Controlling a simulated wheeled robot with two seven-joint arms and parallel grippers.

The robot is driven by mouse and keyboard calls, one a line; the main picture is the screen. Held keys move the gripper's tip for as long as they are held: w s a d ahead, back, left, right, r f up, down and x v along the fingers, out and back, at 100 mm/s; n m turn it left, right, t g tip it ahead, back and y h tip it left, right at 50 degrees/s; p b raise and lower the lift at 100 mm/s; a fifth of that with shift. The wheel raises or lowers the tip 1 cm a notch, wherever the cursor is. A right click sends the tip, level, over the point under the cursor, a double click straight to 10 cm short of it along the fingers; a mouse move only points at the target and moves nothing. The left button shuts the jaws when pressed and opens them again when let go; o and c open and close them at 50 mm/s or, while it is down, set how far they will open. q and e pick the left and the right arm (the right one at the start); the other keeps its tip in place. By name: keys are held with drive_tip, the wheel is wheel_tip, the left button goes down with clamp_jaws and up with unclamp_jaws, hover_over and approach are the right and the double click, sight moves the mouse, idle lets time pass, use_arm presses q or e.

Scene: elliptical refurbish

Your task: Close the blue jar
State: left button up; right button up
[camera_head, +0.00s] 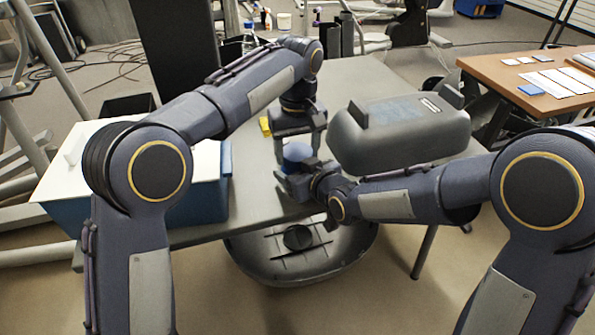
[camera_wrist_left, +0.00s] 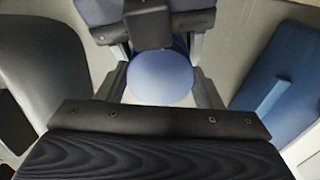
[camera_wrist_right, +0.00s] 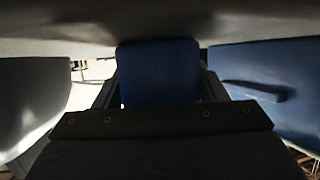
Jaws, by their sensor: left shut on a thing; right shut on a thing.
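The blue jar stands on the grey table with a rounded pale blue top, the lid (camera_head: 297,152). My left gripper (camera_head: 298,150) reaches down from above, its fingers on either side of the lid. The left wrist view shows the round lid (camera_wrist_left: 160,78) between those fingers. My right gripper (camera_head: 292,182) comes in from the right, low down, and is shut on the blue jar body (camera_wrist_right: 160,72), seen between its fingers in the right wrist view. The seam between lid and body is hidden, so I cannot tell how the lid sits.
A blue box with a white top (camera_head: 190,205) stands left of the grippers on the grey table (camera_head: 265,215). A large grey casing (camera_head: 405,130) stands close on the right. A small yellow thing (camera_head: 265,126) lies behind the left gripper.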

use_arm(q)
drive_tip(key=m, duration=0.3)
drive_tip(key=o, duration=1.1)
drive_tip(key=shift+r, duration=0.1)
drive_tip(key=shift+r, duration=2.15)
drive_tip(key=shift+c, duration=0.5)
